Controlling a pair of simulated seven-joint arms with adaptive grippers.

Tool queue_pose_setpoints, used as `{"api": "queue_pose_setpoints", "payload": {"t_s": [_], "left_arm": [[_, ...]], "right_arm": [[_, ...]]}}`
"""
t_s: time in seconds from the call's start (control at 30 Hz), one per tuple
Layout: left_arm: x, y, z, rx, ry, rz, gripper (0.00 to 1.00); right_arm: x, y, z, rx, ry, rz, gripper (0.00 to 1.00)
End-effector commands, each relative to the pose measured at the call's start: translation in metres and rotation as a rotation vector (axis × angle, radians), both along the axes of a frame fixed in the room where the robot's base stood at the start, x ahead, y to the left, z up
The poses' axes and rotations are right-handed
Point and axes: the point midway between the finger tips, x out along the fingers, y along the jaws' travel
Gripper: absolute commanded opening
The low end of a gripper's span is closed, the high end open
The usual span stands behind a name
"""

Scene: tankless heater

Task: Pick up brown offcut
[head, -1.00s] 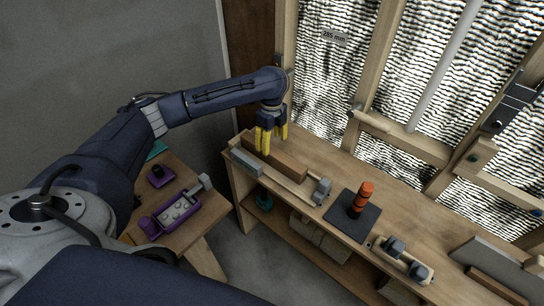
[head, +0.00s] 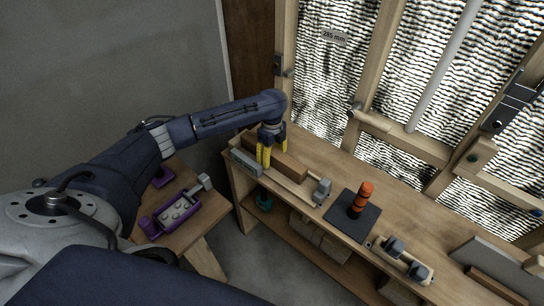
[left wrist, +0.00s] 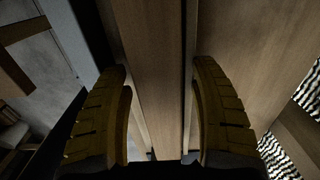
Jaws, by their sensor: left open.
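The brown offcut (head: 291,168) is a long wooden block lying near the left end of the workbench. My left gripper (head: 266,165) is over it with its yellow fingers pointing down, and they hide part of the block. In the left wrist view the fingers (left wrist: 163,120) are open, one on each side of a long brown wooden piece (left wrist: 150,60), which appears to be the offcut. Gaps show between the fingers and its sides. How far down the fingertips reach is hard to tell. My right gripper is out of view.
A pale clamp with grey jaws (head: 322,191) lies along the bench front, close beside the offcut. An orange-and-black post stands on a dark plate (head: 345,222) further right. The stud wall stands behind the bench.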

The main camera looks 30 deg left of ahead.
Motion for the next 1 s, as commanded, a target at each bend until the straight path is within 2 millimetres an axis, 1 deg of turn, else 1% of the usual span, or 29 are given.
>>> {"api": "queue_pose_setpoints", "payload": {"t_s": [0.17,0.7,0.73,1.0], "left_arm": [[0.0,-0.0001,0.0001,0.0,0.0,0.0,0.64],[-0.0001,-0.0001,0.0001,0.0,0.001,0.0,0.01],[-0.0001,-0.0001,0.0001,0.0,0.001,0.0,0.0],[0.0001,0.0,0.0008,0.0,0.0,0.0,0.0]], "right_arm": [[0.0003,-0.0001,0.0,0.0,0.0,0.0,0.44],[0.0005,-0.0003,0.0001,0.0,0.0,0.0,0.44],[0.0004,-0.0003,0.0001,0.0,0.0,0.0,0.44],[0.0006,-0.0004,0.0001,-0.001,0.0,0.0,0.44]]}}
